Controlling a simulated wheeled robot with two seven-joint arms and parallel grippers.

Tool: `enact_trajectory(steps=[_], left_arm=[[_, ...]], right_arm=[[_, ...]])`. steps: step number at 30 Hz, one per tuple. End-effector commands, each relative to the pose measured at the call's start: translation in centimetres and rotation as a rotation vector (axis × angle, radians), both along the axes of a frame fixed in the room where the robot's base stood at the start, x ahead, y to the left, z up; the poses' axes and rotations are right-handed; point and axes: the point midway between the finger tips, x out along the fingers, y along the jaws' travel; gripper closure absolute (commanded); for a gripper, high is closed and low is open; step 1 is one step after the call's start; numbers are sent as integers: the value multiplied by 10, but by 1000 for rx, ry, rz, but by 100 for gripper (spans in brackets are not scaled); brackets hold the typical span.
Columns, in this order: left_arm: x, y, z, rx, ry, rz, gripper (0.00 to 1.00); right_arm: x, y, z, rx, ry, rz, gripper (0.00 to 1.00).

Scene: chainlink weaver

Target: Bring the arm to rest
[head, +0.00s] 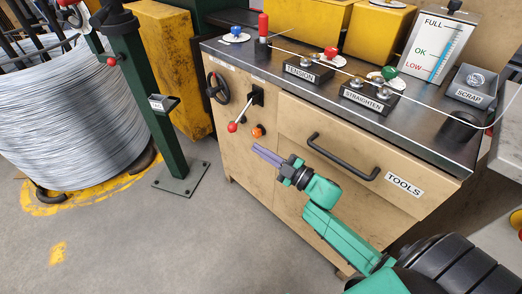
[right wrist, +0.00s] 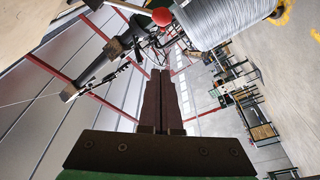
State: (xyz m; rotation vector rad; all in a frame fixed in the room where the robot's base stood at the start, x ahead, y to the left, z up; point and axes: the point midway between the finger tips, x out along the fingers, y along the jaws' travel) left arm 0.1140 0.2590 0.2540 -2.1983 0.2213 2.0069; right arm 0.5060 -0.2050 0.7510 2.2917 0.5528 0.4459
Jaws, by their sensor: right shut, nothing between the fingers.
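My right arm is green and comes in from the lower right of the head view. Its right gripper (head: 266,154) hangs in front of the beige cabinet (head: 245,180), left of the drawer handle and below the orange button. The purple fingers lie together with nothing between them. In the right wrist view the dark fingers (right wrist: 161,73) also lie side by side and hold nothing. My left gripper does not show in either view.
A red-knobbed lever (head: 240,112), a black handwheel (head: 217,88) and an orange button (head: 258,131) stick out of the cabinet front. A black drawer handle (head: 342,158) sits to the right. A wire coil (head: 75,115) and green post (head: 150,110) stand left. Floor between is clear.

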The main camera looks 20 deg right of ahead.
Motion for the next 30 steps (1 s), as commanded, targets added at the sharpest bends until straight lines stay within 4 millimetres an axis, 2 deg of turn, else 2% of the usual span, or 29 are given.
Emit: enact_trajectory(steps=[6, 8, 9, 11, 14, 15, 16, 18, 20, 21, 23, 24, 27, 30], left_arm=[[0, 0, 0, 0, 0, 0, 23], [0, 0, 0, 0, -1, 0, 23], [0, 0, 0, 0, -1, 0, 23], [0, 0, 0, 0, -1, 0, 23], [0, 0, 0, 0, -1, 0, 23], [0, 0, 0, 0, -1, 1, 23], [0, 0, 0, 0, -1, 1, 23], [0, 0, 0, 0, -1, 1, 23], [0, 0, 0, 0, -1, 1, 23], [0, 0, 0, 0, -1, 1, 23], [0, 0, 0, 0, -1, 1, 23], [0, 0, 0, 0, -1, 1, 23], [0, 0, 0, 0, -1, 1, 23], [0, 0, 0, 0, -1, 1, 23]], right_arm=[[0, 0, -1, 0, 2, -1, 100], [1, -3, -8, 3, 20, -13, 100], [2, -8, -19, 9, 50, -32, 100], [4, -19, -48, 21, 124, -80, 100], [-3, -45, -126, 54, 323, -201, 100], [-12, -56, -162, 67, 418, -255, 100], [-21, -63, -189, 75, 489, -295, 100], [-48, -75, -250, 95, 652, -380, 100], [-78, -82, -298, 108, 791, -449, 100], [-102, -85, -328, 115, 884, -493, 100], [-140, -87, -368, 122, 1017, -553, 100], [-165, -86, -391, 124, 1101, -589, 100], [-227, -82, -435, 123, 1282, -663, 100], [-282, -75, -463, 118, 1432, -718, 100]])
